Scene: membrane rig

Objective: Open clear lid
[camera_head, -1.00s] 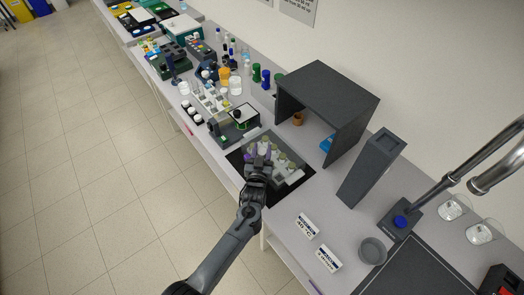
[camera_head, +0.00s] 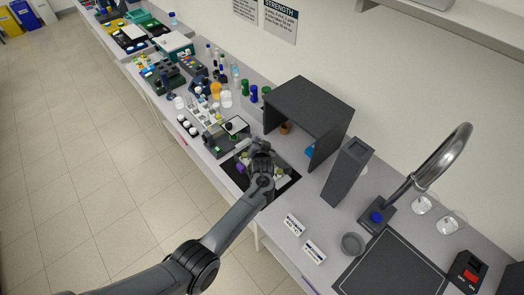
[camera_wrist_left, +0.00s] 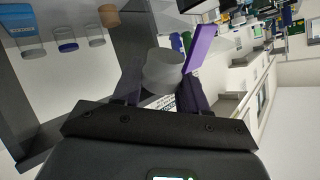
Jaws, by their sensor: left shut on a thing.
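My left gripper (camera_head: 258,150) is over the membrane rig on the black mat (camera_head: 284,184) in the head view and hides much of it. In the left wrist view, my left gripper (camera_wrist_left: 160,97) is shut on a translucent grey cylindrical piece (camera_wrist_left: 163,70), which stands between its fingers. I cannot tell for sure whether this piece belongs to the clear lid; the lid's outline is not clear. A purple part (camera_wrist_left: 200,47) sticks up just right of the piece. It also shows beside the gripper in the head view (camera_head: 240,168). My right gripper is not in view.
A dark open-fronted box (camera_head: 310,105) stands just behind the mat. A grey tower (camera_head: 346,172), a small grey dish (camera_head: 352,244) and two label signs (camera_head: 293,224) are to the right. A rack of vials (camera_head: 203,118) and a green-grey device (camera_head: 222,142) are to the left.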

